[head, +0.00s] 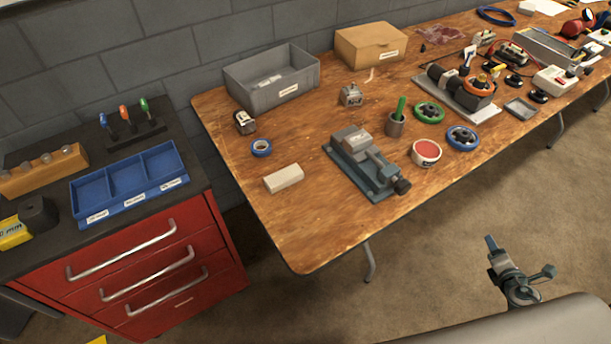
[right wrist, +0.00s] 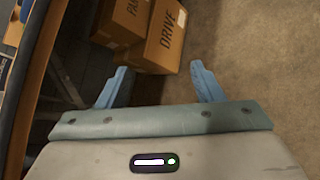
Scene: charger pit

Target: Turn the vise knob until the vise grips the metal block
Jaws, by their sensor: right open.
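The grey-blue vise (head: 362,168) sits on the wooden table near its front edge. Its dark knob (head: 402,186) points toward the front right. A grey metal block (head: 351,140) is at the vise's back end; I cannot tell from here whether the jaws touch it. My right gripper (head: 490,242) is away from the table, over the floor at the lower right, well clear of the vise. In the right wrist view its two blue fingers (right wrist: 160,88) are spread apart with nothing between them. My left gripper does not show.
On the wooden table (head: 300,236), a pale block (head: 284,179) lies left of the vise. A cup with a green item (head: 395,124) and a red-rimmed round tin (head: 426,152) stand to its right. Cardboard boxes (right wrist: 165,38) are on the floor below my right gripper. A red drawer cabinet (head: 140,270) stands left.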

